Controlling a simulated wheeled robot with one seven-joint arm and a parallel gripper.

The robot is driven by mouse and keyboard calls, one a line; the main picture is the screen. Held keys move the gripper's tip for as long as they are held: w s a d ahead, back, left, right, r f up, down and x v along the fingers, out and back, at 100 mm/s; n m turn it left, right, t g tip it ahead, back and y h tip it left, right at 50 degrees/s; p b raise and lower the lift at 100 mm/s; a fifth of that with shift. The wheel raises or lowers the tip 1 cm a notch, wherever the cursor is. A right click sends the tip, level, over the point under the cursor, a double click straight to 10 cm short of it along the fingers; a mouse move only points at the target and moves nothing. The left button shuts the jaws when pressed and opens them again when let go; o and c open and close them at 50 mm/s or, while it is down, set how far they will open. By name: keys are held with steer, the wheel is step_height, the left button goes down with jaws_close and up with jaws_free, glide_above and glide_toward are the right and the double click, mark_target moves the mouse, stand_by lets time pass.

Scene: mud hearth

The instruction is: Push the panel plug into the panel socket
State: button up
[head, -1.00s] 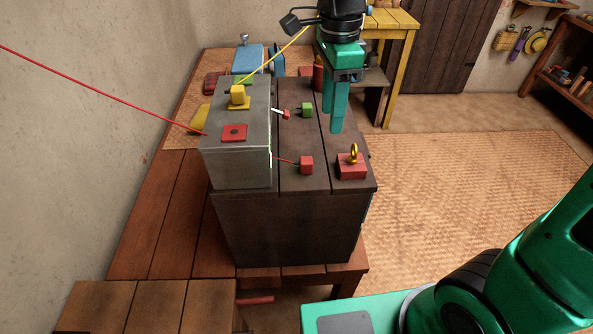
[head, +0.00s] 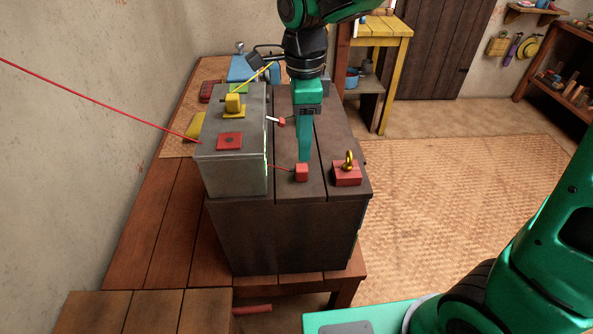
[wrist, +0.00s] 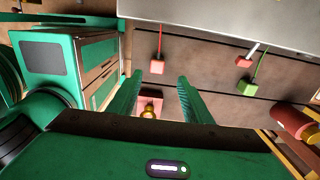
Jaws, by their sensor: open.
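The grey box (head: 233,174) stands on the dark crate. Its top carries a red square plate with a dark centre (head: 229,141), which looks like a socket, and a yellow plate with an upright yellow piece (head: 233,106). A red cube on a short red lead (head: 302,172) lies right of the box; it also shows in the wrist view (wrist: 157,66). I cannot tell for certain which piece is the panel plug.
A red block with a yellow ring (head: 346,173) sits on the dark crate (head: 290,235) near its right edge. A small red piece on a white lead (head: 281,121) and a green cube (wrist: 244,87) lie farther back. A red cord (head: 95,90) crosses from the left.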

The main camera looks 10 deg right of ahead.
mark_target(302, 166)
steer(key=shift+f, duration=0.75)
steer(key=shift+s+a+f, duration=0.1)
steer(key=shift+s+f, duration=0.05)
steer(key=shift+f, duration=1.15)
steer(key=shift+s+a+f, duration=0.1)
steer(key=shift+f, duration=1.2)
steer(key=shift+d, duration=0.1)
steer(key=shift+c, duration=0.3)
steer(key=c, duration=1)
